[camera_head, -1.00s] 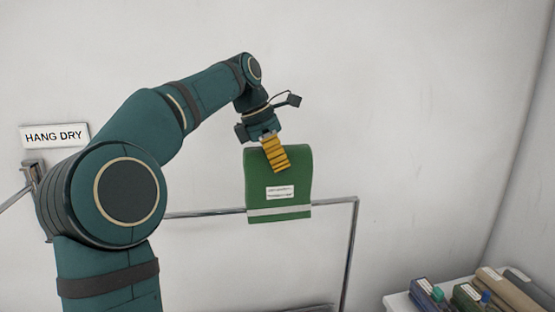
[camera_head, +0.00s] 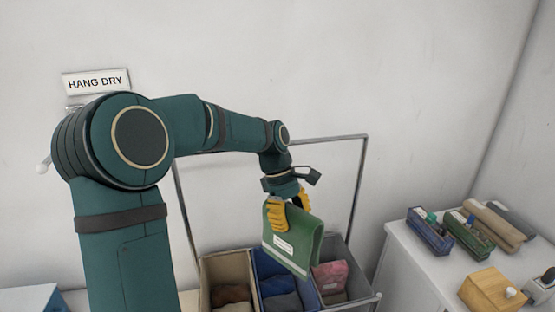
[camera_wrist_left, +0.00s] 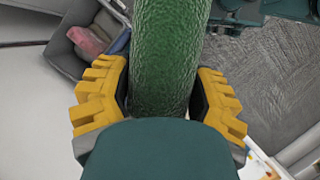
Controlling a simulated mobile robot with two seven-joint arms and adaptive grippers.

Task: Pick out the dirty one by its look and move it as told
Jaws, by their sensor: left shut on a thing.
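A green folded cloth item (camera_head: 293,240) with a white label and a pale stripe hangs tilted from my left gripper (camera_head: 289,210). The yellow fingers are shut on its top edge. In the left wrist view the green cloth (camera_wrist_left: 165,60) runs between the two yellow fingers of my left gripper (camera_wrist_left: 162,105). The item is in front of a sorter with a tan compartment (camera_head: 225,262), a blue compartment (camera_head: 267,262) and a grey compartment (camera_head: 333,247), partly covering the blue and grey ones. Whether it touches them is unclear. My right gripper is out of view.
Brown cloths (camera_head: 231,294) lie in the tan compartment, dark ones in the blue and a pink cloth (camera_head: 329,275) in the grey. A metal frame (camera_head: 364,180) rises behind. A white table (camera_head: 408,268) at right bears pouches, rolls and a wooden box (camera_head: 490,290). A HANG DRY sign (camera_head: 96,81) is on the wall.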

